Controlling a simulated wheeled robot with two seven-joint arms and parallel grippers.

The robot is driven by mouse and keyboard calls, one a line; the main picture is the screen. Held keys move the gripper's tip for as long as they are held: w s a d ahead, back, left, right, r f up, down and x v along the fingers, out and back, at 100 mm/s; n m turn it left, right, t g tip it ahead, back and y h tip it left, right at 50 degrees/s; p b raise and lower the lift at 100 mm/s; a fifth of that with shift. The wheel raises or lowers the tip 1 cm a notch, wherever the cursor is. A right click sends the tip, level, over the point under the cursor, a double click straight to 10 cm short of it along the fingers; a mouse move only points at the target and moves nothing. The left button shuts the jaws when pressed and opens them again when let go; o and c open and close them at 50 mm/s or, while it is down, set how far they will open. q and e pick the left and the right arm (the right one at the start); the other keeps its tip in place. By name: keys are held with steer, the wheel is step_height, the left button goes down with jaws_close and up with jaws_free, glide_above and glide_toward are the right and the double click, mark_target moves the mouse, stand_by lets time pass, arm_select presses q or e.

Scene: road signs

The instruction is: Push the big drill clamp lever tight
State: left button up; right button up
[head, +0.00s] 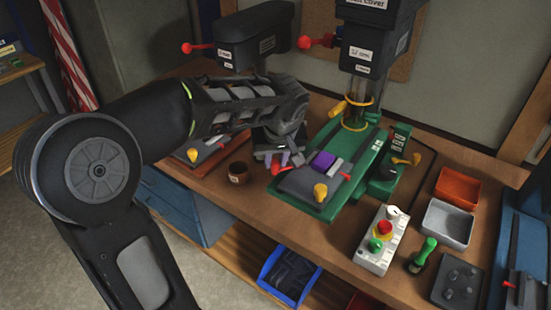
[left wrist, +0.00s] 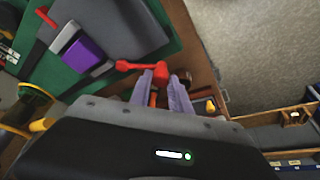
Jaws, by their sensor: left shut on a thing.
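The big drill (head: 370,40) stands on a green base (head: 335,200) on the bench. On the base a grey clamp (head: 298,186) holds a purple block (head: 323,160), which also shows in the left wrist view (left wrist: 88,54). A red clamp lever (head: 277,167) sticks out at the clamp's left side. My left gripper (head: 276,157) is at this lever, just left of the purple block. In the left wrist view, its pale fingers (left wrist: 166,86) are shut around the red knob of the lever (left wrist: 139,66). The right gripper is out of view.
A smaller drill (head: 252,38) stands behind my left arm. A brown cup (head: 238,173) sits close to the left gripper. A control box (head: 380,240) with a red button, a green-handled tool (head: 424,253), and trays (head: 447,223) occupy the bench at the right.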

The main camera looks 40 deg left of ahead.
arm_select(q)
jaws_close()
stand_by(0.9)
